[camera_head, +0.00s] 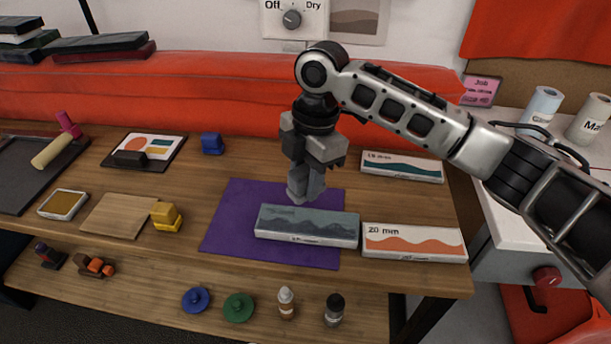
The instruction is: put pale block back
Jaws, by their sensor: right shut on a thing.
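My right gripper (304,197) reaches down over the purple mat (228,222) on the wooden table. It is shut on a grey-blue block (308,222) with a darker wave picture, at the block's far edge. The block is low over the mat or resting on it; I cannot tell which. A white block with orange waves, marked 20 mm (414,243), lies just right of it. Another white block, with teal waves (401,168), lies farther back on the right. The fingertips are partly hidden behind the grey-blue block. My left gripper is out of view.
A small blue block (212,143), a yellow block (166,217), a wooden board (117,215) and an ink pad (63,204) are to the left. Several small items, including a green knob (238,307), stand on the lower shelf. The mat's left part is clear.

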